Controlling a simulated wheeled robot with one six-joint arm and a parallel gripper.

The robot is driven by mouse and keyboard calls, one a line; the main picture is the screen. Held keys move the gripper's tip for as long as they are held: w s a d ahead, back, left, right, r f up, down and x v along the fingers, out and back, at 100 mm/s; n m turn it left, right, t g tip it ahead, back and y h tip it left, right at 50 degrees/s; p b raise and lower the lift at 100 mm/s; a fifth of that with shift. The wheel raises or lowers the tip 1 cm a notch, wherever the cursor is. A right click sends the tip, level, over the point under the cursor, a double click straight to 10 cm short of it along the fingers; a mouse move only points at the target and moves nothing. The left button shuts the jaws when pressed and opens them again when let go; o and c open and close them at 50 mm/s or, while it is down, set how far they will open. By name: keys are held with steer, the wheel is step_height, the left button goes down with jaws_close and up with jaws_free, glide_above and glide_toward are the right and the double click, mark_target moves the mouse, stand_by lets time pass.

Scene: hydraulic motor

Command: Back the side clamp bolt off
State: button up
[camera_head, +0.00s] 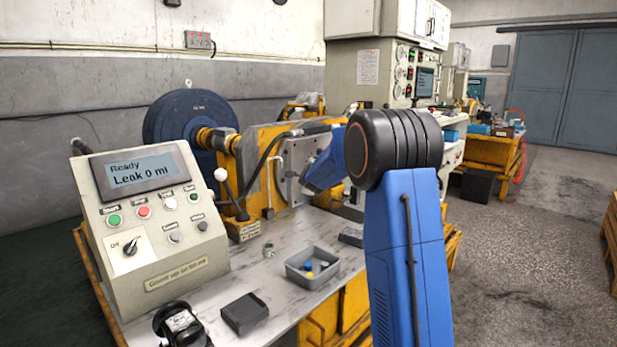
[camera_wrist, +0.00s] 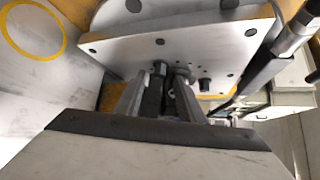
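In the wrist view, my gripper (camera_wrist: 163,82) points at a light metal plate (camera_wrist: 200,50) with several dark bolts and holes. Its two fingers are apart, with a gap showing between them. A small bolt head (camera_wrist: 160,68) shows at the left fingertip, and a round metal part is by the right one; I cannot tell whether either is touched, or which is the side clamp bolt. In the head view, the plate (camera_head: 291,157) stands upright on the yellow motor stand (camera_head: 262,150); my blue arm hides the gripper and much of the plate's right side.
A control box (camera_head: 150,215) reading "Ready, Leak 0 ml" stands at the left of the bench. A grey tray (camera_head: 312,280) with small caps and a dark box (camera_head: 244,313) lie in front. A lever with a white knob (camera_head: 221,174) rises left of the plate. A hose runs nearby.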

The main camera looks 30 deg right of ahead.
steer(key=shift+x, duration=2.05)
jaws_close()
